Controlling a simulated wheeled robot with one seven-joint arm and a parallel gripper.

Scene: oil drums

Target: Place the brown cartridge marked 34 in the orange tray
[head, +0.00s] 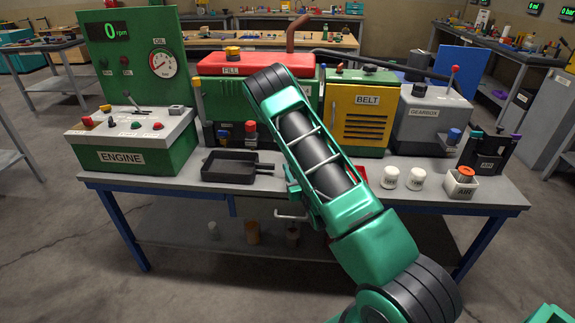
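No cartridge with a readable 34 shows. On the shelf under the bench stand a tan-brown cylinder (252,232) and a darker brown one (292,235), both in shadow, with no number that I can read. No tray that is clearly orange shows. A red edge (361,173) on the bench top shows beside my arm, which hides most of it. My green arm rises from the bottom right to above the bench middle. A small green part shows at its left side, but I cannot make out my gripper's fingers.
A black pan (230,167) lies on the bench. The ENGINE panel (132,140) stands left, the BELT housing (357,113) and GEARBOX (430,118) behind. Two white jars (390,178), a white box (461,186) with an orange-red part and a black AIR holder (484,153) stand right.

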